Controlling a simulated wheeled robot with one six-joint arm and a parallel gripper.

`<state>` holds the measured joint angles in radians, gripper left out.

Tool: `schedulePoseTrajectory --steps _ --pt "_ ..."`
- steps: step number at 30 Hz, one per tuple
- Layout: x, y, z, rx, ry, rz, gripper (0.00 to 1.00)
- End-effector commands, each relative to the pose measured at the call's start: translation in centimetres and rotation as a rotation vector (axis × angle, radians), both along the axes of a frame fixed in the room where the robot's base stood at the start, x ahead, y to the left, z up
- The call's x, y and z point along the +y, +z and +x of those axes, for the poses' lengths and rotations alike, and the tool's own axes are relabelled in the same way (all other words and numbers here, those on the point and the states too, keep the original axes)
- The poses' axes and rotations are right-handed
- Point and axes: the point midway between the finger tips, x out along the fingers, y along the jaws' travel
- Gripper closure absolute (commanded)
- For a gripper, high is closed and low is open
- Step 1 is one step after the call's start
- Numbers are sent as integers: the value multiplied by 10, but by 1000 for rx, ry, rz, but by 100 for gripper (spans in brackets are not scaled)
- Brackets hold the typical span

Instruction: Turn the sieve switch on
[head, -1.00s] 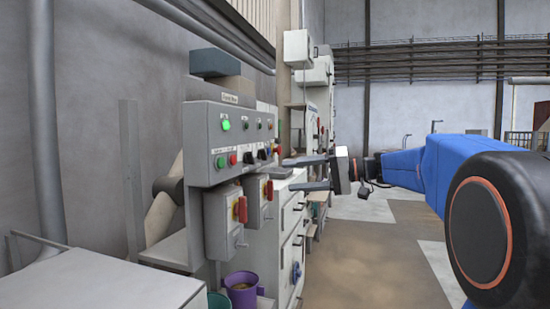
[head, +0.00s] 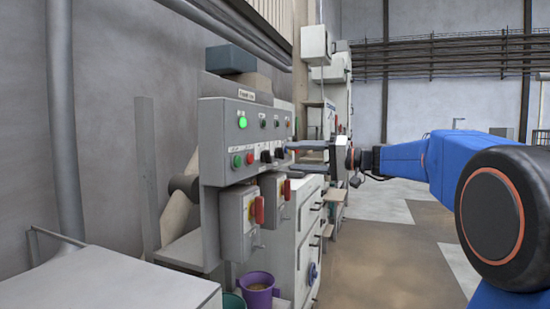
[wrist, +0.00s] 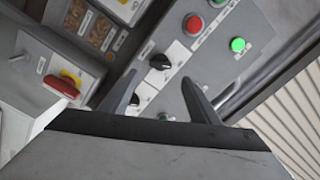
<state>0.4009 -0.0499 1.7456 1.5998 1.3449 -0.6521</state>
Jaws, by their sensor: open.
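A grey control panel (head: 215,140) on the left carries two black rotary knobs, the nearer (head: 266,157) and the farther (head: 279,153). In the wrist view the knobs show as one near the fingertips (wrist: 160,62) and one by the left finger (wrist: 134,99). Their labels are too small to read, so I cannot tell which is the sieve switch. My gripper (head: 290,157) is open, at knob height close to the panel face. In the wrist view my gripper (wrist: 160,77) has one knob just beyond and between its fingertips; contact is not visible.
A green button (head: 237,161) and red button (head: 249,158) sit beside the knobs, below a lit green lamp (head: 243,122). Isolator boxes with red handles (head: 258,209) hang under the panel. A purple bucket (head: 257,286) stands below. Floor to the right is clear.

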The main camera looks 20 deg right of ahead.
Motion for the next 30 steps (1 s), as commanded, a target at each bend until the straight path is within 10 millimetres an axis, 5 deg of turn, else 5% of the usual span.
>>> schedulePoseTrajectory --steps 12,27,30 --pt "51 0 36 0 3 1 44" --pt "62 0 45 0 0 0 44" --pt "62 0 45 0 0 0 63"
